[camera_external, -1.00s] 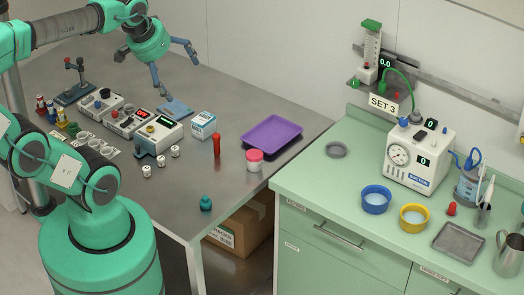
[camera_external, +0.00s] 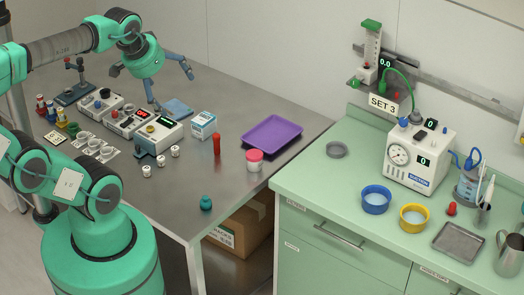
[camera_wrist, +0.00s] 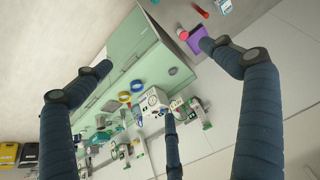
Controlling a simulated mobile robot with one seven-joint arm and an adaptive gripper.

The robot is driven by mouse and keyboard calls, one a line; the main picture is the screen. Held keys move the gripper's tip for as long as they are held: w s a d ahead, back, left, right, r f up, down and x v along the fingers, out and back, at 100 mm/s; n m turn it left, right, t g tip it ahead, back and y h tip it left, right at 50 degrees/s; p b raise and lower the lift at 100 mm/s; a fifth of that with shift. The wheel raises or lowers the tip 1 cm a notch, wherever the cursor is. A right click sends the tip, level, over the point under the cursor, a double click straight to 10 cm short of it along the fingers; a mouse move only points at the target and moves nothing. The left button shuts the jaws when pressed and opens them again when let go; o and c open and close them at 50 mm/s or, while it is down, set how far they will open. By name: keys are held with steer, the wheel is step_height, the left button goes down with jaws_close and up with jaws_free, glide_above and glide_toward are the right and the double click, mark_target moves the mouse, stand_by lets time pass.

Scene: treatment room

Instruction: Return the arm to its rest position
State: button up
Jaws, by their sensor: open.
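My green arm reaches over the far left part of the grey steel table. My gripper (camera_external: 173,89) hangs above the table with its blue-grey fingers spread wide and nothing between them. In the wrist view its dark fingers (camera_wrist: 160,80) are far apart and empty, with the green counter, the wall and the devices showing beyond them in a tilted view. The gripper is near the blue pad (camera_external: 177,108) in the picture; its height above the pad is hard to tell.
Several small devices (camera_external: 158,133) stand below the arm, with white bottles in front. A purple tray (camera_external: 272,133), a red tube (camera_external: 217,145) and a red-lidded jar (camera_external: 254,161) stand to the right. The green counter (camera_external: 325,190) carries a pump unit (camera_external: 420,160) and bowls.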

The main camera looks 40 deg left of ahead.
step_height(320, 180, down, 10)
steer(key=b, duration=0.9)
steer(key=shift+f, duration=0.2)
